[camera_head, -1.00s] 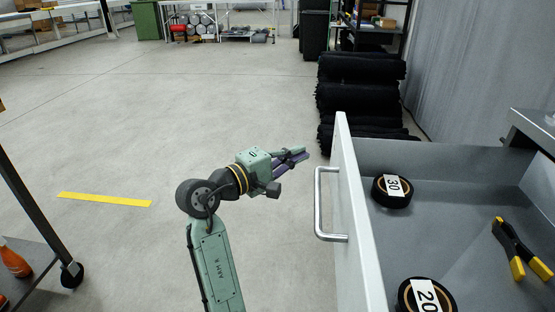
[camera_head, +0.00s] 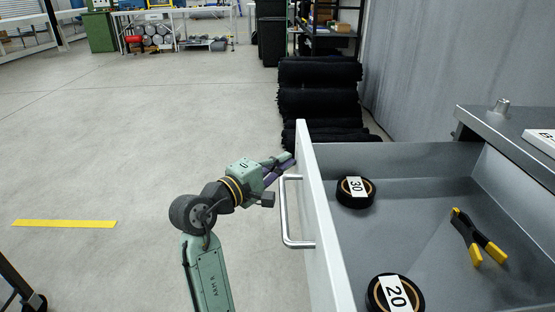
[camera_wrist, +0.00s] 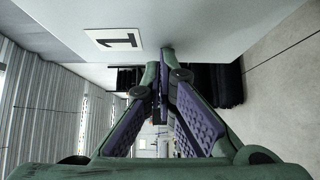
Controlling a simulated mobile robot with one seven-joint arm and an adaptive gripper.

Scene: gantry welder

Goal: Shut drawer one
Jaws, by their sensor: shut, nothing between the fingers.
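Drawer one (camera_head: 323,232) stands open at the right in the head view, its light front panel facing left with a grey bar handle (camera_head: 285,215). The wrist view shows its front (camera_wrist: 215,25) with a label (camera_wrist: 114,39) reading 1. Inside lie two black rolls marked 30 (camera_head: 356,192) and 20 (camera_head: 395,294), and a yellow-and-black clamp-like tool (camera_head: 478,238). My gripper (camera_head: 289,160) is shut and empty, its tips close to the front panel just beyond the handle. I cannot tell whether they touch it. The wrist view shows the fingers (camera_wrist: 167,62) close together.
A grey worktop (camera_head: 510,125) lies above the drawer at the right. Stacked black rolls (camera_head: 320,95) stand on the floor beyond the drawer. A dark wheeled frame (camera_head: 22,290) is at the lower left. The floor (camera_head: 130,140) to the left is largely clear.

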